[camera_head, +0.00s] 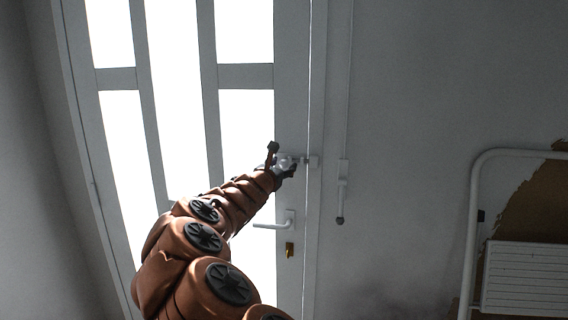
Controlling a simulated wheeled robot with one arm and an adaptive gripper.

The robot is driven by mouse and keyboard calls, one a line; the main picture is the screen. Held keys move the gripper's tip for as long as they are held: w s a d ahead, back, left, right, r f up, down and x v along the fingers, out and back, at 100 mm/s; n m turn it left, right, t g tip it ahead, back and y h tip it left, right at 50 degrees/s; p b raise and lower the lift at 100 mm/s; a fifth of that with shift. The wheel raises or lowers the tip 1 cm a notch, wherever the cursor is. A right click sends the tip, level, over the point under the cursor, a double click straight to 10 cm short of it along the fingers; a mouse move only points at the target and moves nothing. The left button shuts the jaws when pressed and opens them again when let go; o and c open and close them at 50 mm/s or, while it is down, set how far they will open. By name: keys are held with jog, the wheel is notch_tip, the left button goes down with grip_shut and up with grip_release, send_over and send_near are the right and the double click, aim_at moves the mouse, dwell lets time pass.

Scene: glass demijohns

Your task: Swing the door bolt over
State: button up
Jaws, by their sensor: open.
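The door (291,118) is pale grey with tall bright glass panes. The door bolt (304,161) is a small light fitting at the door's right edge, by the frame, above the handle. My gripper (287,170) is at the bolt's left end and covers part of it. The jaws are small and dark here. I cannot tell whether they touch the bolt, and the bolt's exact position is partly hidden.
A lever handle (272,225) and a brass lock (289,249) sit below the bolt. A vertical rod (346,110) with a dark knob hangs on the wall to the right. A white metal frame (473,220) stands at far right.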

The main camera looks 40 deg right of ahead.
jog(key=shift+x, duration=0.85)
jog(key=shift+c, duration=0.4)
grip_shut()
